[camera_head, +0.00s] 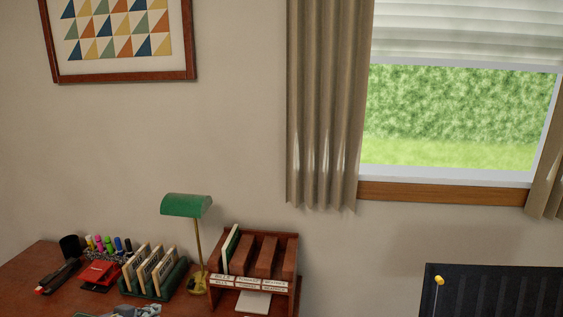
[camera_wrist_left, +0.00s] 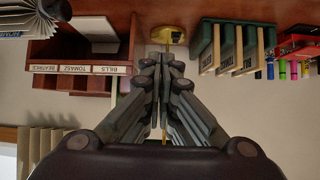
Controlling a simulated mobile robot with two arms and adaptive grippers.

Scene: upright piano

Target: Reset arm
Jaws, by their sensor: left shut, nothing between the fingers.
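My left gripper (camera_wrist_left: 160,62) shows in the left wrist view, where the scene appears upside down. Its fingers are together, with nothing held between them. They point toward the desk (camera_wrist_left: 145,12) and overlap the brass foot of the lamp (camera_wrist_left: 168,35) in the picture; the distance between them is unclear. My right gripper is in neither view.
On the desk are a green-shaded lamp (camera_head: 186,206), a labelled wooden sorter (camera_head: 253,282), a green rack of cards (camera_head: 155,274), a red stapler-like item (camera_head: 99,273) and several markers (camera_head: 107,245). A black panel (camera_head: 490,291) stands at lower right.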

